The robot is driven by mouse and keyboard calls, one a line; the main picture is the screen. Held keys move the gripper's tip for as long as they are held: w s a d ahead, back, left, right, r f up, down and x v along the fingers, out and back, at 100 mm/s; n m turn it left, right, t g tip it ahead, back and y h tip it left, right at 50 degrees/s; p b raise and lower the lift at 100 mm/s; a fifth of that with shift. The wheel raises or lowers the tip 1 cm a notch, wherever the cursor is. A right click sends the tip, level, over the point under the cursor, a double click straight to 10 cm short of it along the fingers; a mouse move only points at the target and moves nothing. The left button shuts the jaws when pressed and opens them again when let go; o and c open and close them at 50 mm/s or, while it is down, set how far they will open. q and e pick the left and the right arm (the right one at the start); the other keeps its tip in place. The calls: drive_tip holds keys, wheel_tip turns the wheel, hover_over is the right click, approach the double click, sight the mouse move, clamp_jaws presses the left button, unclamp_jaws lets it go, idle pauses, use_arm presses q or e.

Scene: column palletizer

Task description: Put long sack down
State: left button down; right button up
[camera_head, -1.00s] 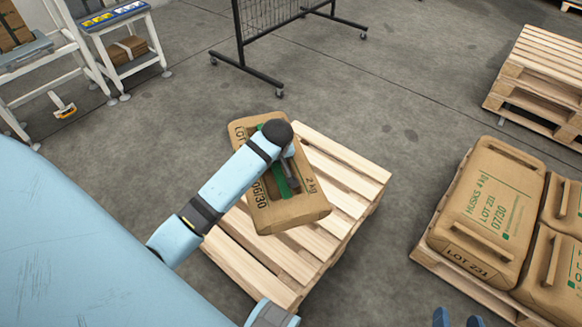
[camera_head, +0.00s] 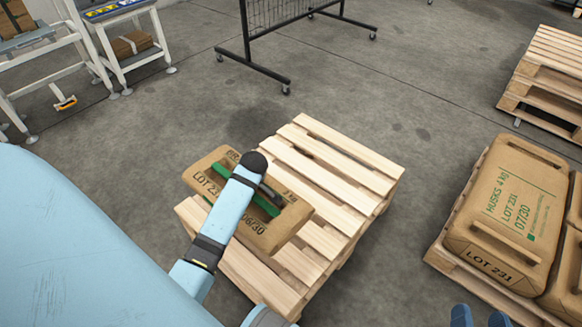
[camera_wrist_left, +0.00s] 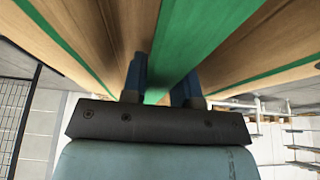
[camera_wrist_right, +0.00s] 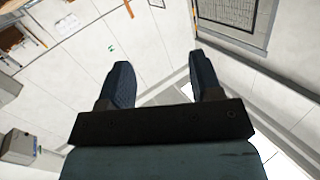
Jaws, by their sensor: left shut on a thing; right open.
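The long sack (camera_head: 285,228) is brown paper with dark lot lettering and a green strap (camera_head: 205,172). In the head view it is over the left part of a wooden pallet (camera_head: 345,175), its far-left end past the pallet's edge. I cannot tell if it touches the slats. My left gripper (camera_wrist_left: 163,75) is shut on the sack at the green strap, which fills the left wrist view; my forearm hides this grip in the head view. My right gripper (camera_head: 480,317) is open and empty at the bottom of the head view; its fingers also show in the right wrist view (camera_wrist_right: 165,85).
Husks sacks (camera_head: 510,200) lie on another pallet (camera_head: 475,277) at the right. Stacked empty pallets (camera_head: 545,75) stand at the far right. A black wheeled rack (camera_head: 255,65) stands behind, and a white bench (camera_head: 100,50) at the left. Floor behind the near pallet is clear.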

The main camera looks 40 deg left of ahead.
use_arm(q)
wheel_tip(320, 180, down, 6)
drive_tip(key=b, duration=0.2)
drive_tip(key=shift+a+f+b, duration=0.1)
drive_tip(key=shift+f+b, duration=0.05)
drive_tip(key=shift+b, duration=0.25)
use_arm(e)
wheel_tip(320, 180, up, 4)
drive_tip(key=a+t+y+b, duration=0.1)
drive_tip(key=a+t+y, duration=0.1)
use_arm(q)
drive_tip(key=shift+f+b, duration=2.5)
drive_tip(key=shift+f, duration=4.3)
use_arm(e)
wheel_tip(320, 180, down, 7)
drive_tip(key=n+g, duration=0.1)
drive_tip(key=g, duration=0.2)
drive_tip(key=shift+a+f, duration=0.2)
use_arm(q)
drive_tip(key=c, duration=0.9)
unclamp_jaws()
drive_tip(key=shift+s+f, duration=0.15)
drive_tip(key=shift+f, duration=0.05)
drive_tip(key=shift+r, duration=0.1)
